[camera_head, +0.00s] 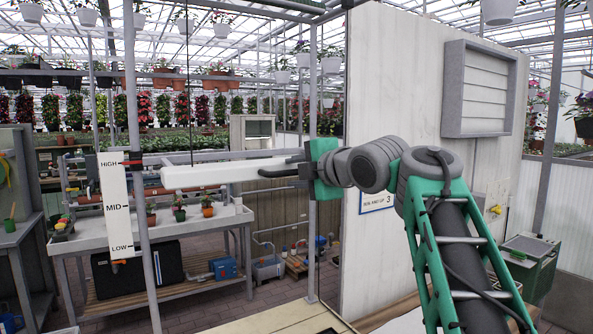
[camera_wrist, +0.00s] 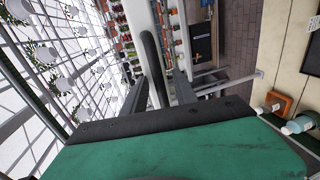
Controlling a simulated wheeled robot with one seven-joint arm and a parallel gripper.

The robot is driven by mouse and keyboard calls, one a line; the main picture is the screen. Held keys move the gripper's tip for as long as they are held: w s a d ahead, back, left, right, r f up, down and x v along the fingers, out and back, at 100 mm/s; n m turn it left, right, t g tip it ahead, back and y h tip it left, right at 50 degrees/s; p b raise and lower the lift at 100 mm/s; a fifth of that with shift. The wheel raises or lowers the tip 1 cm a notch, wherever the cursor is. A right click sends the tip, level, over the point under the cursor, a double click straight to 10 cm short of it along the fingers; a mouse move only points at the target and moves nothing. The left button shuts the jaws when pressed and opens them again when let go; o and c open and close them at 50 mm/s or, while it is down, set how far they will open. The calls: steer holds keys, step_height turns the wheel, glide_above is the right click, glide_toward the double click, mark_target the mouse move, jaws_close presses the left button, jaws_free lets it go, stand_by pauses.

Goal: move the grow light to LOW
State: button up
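The grow light (camera_head: 215,173) is a long white bar hanging from a thin cable, at about the height of the HIGH mark. It also shows in the wrist view (camera_wrist: 169,40). A white scale board (camera_head: 118,212) at the left reads HIGH, MID and LOW from top to bottom. My gripper (camera_head: 283,168) is at the light's right end, by a dark handle (camera_wrist: 152,62). In the wrist view the handle lies between my two spread fingers (camera_wrist: 160,88), with a gap visible on its right side. Firm contact is not visible.
A metal post (camera_head: 138,110) stands beside the scale board. A grey bench (camera_head: 165,227) with small pots is behind and below the light. A large white panel (camera_head: 400,90) stands close to my arm on the right. A pale tabletop (camera_head: 270,322) is at the bottom.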

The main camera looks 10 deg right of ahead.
jaws_close()
stand_by(1.4)
